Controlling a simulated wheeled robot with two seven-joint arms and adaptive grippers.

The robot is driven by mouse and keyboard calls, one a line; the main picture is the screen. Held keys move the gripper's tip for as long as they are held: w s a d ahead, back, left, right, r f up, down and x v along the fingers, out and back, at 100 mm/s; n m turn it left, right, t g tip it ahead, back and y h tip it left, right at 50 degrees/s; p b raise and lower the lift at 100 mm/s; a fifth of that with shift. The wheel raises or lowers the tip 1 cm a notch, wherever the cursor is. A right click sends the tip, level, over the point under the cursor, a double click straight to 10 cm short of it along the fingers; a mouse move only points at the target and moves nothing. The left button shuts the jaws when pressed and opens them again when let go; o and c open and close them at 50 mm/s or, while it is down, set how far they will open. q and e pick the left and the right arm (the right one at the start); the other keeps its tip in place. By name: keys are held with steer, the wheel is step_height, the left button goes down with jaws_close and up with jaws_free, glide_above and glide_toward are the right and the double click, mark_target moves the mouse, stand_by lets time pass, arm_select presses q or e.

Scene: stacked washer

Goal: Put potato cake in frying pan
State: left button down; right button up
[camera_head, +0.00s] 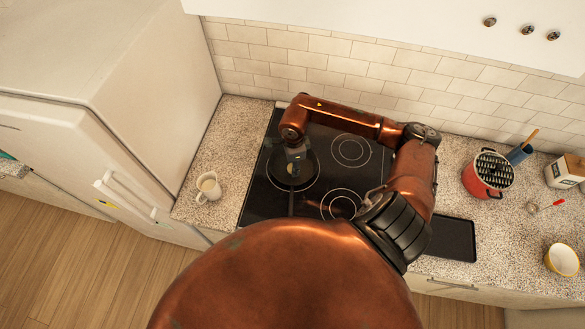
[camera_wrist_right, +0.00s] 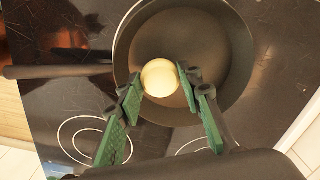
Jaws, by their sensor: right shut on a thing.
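The frying pan (camera_head: 312,180) is black and sits on the black cooktop, with its handle pointing toward me in the head view. It also shows in the right wrist view (camera_wrist_right: 225,45), handle to the left. The potato cake (camera_wrist_right: 160,78) is a pale round piece, seen over the pan's floor near its rim. My right gripper (camera_wrist_right: 161,88) is shut on the potato cake, with a green-padded finger on each side. In the head view my right gripper (camera_head: 296,168) is over the pan and the cake is mostly hidden. I cannot tell whether the cake touches the pan. My left gripper is not in view.
The cooktop (camera_head: 262,197) has free burners beside the pan. A white mug (camera_head: 208,186) stands left of it. To the right are a dark tray (camera_head: 455,240), a red pot (camera_head: 478,182), a blue holder (camera_head: 519,154) and a yellow-white bowl (camera_head: 562,260). A tiled wall is behind.

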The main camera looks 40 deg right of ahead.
step_height(320, 180, down, 3)
steer(key=shift+w+p, duration=0.15)
steer(key=shift+p, duration=0.55)
steer(key=shift+f, duration=0.25)
steer(key=shift+f, duration=0.1)
steer(key=shift+f, duration=0.1)
steer(key=o, duration=1.1)
